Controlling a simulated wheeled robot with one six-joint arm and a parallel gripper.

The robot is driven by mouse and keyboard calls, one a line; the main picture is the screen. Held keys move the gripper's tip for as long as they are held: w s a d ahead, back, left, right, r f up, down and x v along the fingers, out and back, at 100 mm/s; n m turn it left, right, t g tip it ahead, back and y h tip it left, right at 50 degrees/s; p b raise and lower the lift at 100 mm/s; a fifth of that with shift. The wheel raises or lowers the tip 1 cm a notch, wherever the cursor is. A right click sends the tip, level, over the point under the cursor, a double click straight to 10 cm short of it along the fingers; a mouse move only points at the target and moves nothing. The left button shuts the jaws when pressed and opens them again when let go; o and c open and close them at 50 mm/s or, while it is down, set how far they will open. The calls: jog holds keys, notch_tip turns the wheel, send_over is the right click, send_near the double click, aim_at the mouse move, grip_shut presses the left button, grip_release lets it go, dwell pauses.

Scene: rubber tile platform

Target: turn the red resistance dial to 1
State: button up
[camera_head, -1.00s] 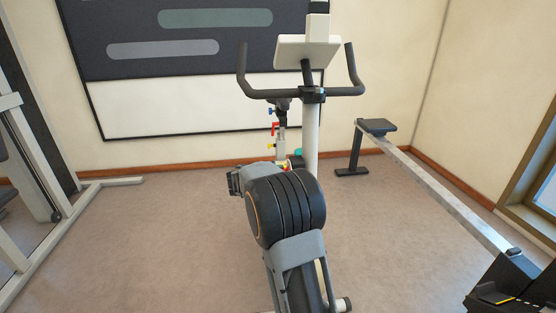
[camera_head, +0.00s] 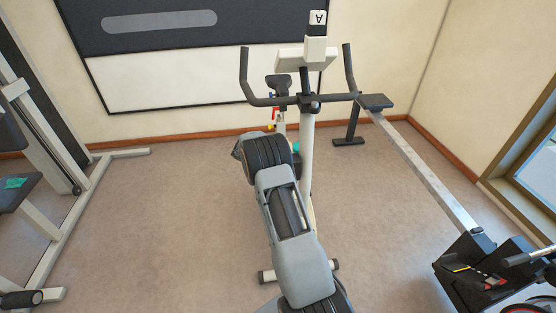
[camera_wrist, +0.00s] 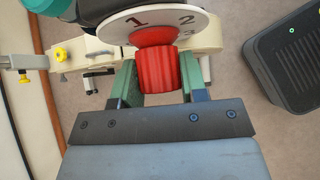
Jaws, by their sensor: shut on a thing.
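The red resistance dial (camera_wrist: 156,68) is a ribbed red knob in the upper middle of the wrist view. Its white number plate (camera_wrist: 205,22) behind it shows 1, 2 and 3. The 1 is red and sits above and left of the knob; 2 and 3 are grey, to the right. I cannot make out a pointer. My gripper (camera_wrist: 157,78) has one green finger on each side of the knob and is shut on it. In the head view, the exercise bike (camera_head: 308,150) stands ahead; my arm hides the dial and the gripper there.
A rowing machine (camera_head: 420,175) runs along the right, with its dark front unit (camera_head: 490,275) near the lower right. A weight frame (camera_head: 75,220) stands at the left. Bare floor (camera_head: 160,220) lies between it and the bike. A dark pedal-like block (camera_wrist: 290,60) shows in the wrist view.

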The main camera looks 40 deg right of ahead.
jog(key=shift+f+n+g+y+p, duration=0.1)
jog(key=shift+n+g+y+p, duration=0.4)
jog(key=shift+g, duration=0.4)
jog(key=shift+s+f+n+g+y, duration=0.1)
jog(key=shift+n+g+y, duration=0.35)
jog(key=shift+g, duration=0.35)
jog(key=o, duration=0.9)
jog(key=shift+r, duration=0.2)
